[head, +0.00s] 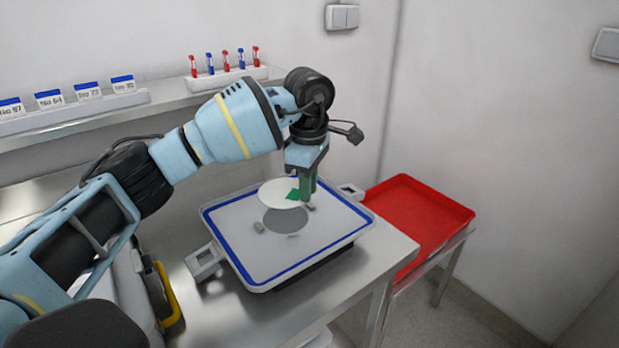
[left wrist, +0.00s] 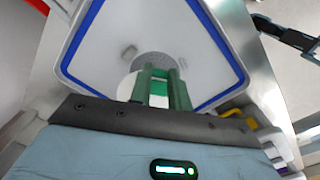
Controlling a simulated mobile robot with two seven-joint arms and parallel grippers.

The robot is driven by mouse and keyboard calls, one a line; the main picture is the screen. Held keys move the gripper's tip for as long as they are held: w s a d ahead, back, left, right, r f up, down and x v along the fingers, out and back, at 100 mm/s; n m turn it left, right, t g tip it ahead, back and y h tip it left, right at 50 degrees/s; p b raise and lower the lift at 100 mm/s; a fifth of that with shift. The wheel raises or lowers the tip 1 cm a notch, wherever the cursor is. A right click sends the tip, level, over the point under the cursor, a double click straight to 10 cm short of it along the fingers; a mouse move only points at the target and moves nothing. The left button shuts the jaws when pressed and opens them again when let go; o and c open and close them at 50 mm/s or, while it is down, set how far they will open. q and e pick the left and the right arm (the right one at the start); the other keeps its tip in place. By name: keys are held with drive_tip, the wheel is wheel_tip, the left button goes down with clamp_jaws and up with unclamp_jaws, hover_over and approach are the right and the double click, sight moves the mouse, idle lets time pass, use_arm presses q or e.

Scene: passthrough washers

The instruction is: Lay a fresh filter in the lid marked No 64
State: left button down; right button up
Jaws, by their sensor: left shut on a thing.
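A white round filter (head: 280,191) is held in my left gripper (head: 304,197), whose green fingers are shut on its right edge. The filter also shows in the left wrist view (left wrist: 126,88), partly behind the fingers (left wrist: 162,88). It hangs above a white lid (head: 240,259) with a blue border, which also shows in the left wrist view (left wrist: 105,50). In the lid's middle is a grey round perforated area (head: 286,220); the filter is a little behind it in the head view. I cannot read a number on the lid. My right gripper is not in view.
The lid lies on a steel table (head: 350,280), with a grey latch (head: 204,263) on its left side. A red tray (head: 425,215) stands at the right. A shelf behind holds several number cards, one reading No 64 (head: 49,98), and a rack of red and blue pens (head: 225,76).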

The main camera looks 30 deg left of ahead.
sight(309, 224)
use_arm(q)
drive_tip(key=shift+s+d, duration=0.1)
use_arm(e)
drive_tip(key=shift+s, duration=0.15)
